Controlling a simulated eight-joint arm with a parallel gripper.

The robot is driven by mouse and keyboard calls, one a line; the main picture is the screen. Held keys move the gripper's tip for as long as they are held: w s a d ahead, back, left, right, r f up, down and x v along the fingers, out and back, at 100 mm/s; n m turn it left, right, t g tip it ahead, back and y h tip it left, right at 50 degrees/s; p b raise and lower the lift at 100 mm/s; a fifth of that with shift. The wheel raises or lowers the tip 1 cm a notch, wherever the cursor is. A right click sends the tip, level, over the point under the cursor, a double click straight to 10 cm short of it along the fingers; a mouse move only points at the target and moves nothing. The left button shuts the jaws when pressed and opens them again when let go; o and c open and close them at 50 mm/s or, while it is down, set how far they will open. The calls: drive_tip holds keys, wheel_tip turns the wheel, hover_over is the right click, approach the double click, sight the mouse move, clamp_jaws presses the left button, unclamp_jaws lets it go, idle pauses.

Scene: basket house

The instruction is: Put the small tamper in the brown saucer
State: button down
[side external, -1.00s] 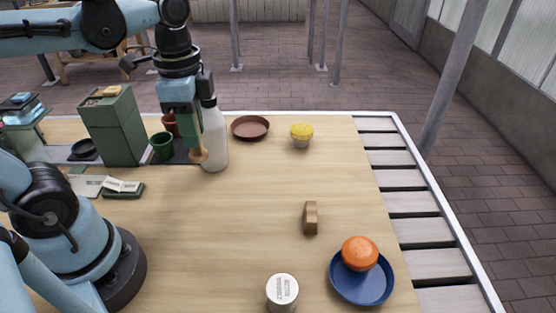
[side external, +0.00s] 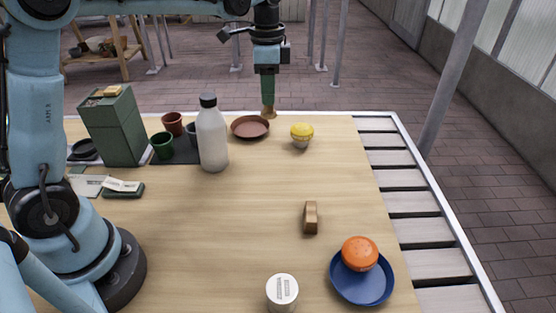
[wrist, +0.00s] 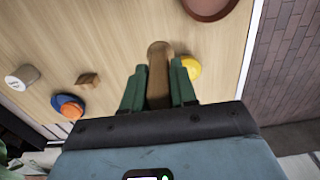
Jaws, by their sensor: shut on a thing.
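The small tamper (side external: 269,112) is wooden and hangs from my gripper (side external: 268,97), its rounded end pointing down. In the wrist view the tamper (wrist: 159,72) sits between both green fingers (wrist: 158,90), which are shut on it. The brown saucer (side external: 250,127) lies on the table near the back edge, empty as far as I can see. In the side view the tamper appears just right of and behind the saucer's right rim, apart from its inside. In the wrist view the saucer (wrist: 208,8) is cut off by the top edge.
A white bottle (side external: 212,137) stands left of the saucer. A yellow-topped cup (side external: 301,135) stands to its right. A wooden block (side external: 311,218), a white-lidded jar (side external: 282,292) and a blue plate (side external: 362,287) with an orange object (side external: 360,253) are nearer. The middle of the table is clear.

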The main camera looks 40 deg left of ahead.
drive_tip(key=shift+w+a+f, duration=0.2)
drive_tip(key=shift+a, duration=0.05)
drive_tip(key=shift+w+a+f, duration=0.5)
drive_tip(key=shift+a+f, duration=1.3)
drive_tip(key=shift+w+a+f, duration=0.45)
drive_tip(key=shift+a+f, duration=1.35)
drive_tip(key=shift+w+a+f, duration=0.5)
drive_tip(key=shift+a+f, duration=1.3)
drive_tip(key=shift+f, duration=0.2)
drive_tip(key=c, duration=0.9)
unclamp_jaws()
drive_tip(key=shift+r, duration=0.15)
